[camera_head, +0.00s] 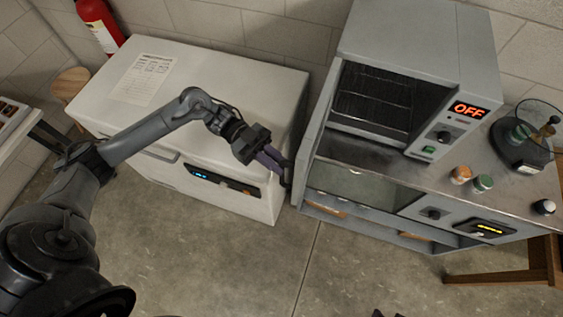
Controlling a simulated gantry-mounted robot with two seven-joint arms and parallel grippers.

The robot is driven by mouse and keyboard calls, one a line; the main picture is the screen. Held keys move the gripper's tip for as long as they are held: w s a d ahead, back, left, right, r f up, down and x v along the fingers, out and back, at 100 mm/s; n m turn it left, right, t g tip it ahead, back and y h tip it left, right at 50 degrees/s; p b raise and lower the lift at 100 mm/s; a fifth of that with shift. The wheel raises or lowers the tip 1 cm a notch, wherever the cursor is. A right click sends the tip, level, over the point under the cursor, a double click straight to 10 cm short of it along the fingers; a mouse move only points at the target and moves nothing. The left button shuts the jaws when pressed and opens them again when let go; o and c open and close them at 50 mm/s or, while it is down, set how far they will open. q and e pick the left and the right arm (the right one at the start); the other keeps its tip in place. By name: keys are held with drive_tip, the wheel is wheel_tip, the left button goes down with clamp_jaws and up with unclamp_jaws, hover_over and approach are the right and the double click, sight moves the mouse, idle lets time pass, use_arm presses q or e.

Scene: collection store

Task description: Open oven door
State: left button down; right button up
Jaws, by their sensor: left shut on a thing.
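The grey oven (418,45) stands on the bench at the right, with an "OFF" display on its front. Its door (317,125) stands open, swung out from the left side of the opening. Wire racks show inside. My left gripper (284,168) is at the outer side of the door, near its free edge. It is shut on what looks like the door handle, mostly hidden by the fingers. Small dark tips at the bottom edge may be my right gripper (386,314); its state is unclear.
A white chest unit (215,80) with a paper sheet on top stands left of the oven, close to the door. Small jars (482,183) and a glass-domed device (522,150) stand on the bench. The floor in front is clear.

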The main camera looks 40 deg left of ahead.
use_arm(q)
drive_tip(key=shift+w+a, duration=0.1)
drive_tip(key=shift+w, duration=0.05)
use_arm(e)
drive_tip(key=shift+d, duration=0.1)
use_arm(q)
drive_tip(key=c, duration=1.4)
unclamp_jaws()
drive_tip(key=shift+o, duration=1.4)
drive_tip(key=shift+w, duration=0.15)
use_arm(e)
drive_tip(key=shift+w, duration=0.25)
use_arm(q)
drive_tip(key=a+b, duration=0.4)
drive_tip(key=a, duration=0.6)
drive_tip(key=shift+a, duration=0.4)
use_arm(e)
wheel_tip(320, 180, down, 4)
drive_tip(key=shift+s, duration=0.1)
